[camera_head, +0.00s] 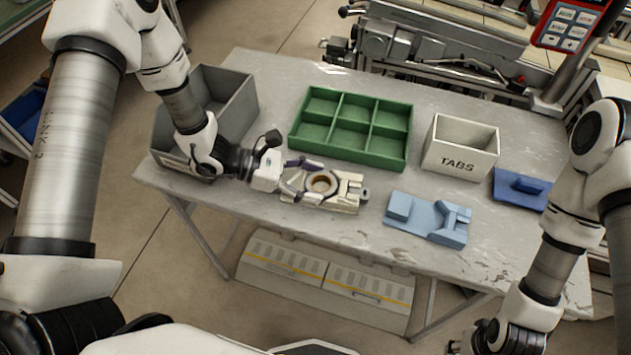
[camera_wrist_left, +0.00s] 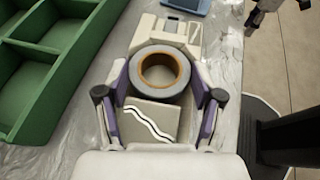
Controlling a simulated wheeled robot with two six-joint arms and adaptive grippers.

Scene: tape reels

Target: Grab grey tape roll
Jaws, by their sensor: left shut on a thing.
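The grey tape roll (camera_wrist_left: 158,91) has a brown core and lies flat on a cream-coloured holder (camera_wrist_left: 165,32). In the head view, the roll (camera_head: 333,187) sits on the same holder (camera_head: 351,188) near the table's front edge. My left gripper (camera_wrist_left: 161,80) has its purple-padded fingers on both sides of the roll, shut on it. In the head view, my left gripper (camera_head: 309,181) reaches it from the left. My right gripper (camera_head: 468,346) is only partly in view at the bottom, away from the table; its fingers are unclear.
A green divided tray (camera_head: 352,152) stands behind the roll. A grey bin (camera_head: 240,113) is at the left, and a white TABS box (camera_head: 459,165) at the right. A light blue holder (camera_head: 424,218) and a darker blue piece (camera_head: 518,188) lie to the right.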

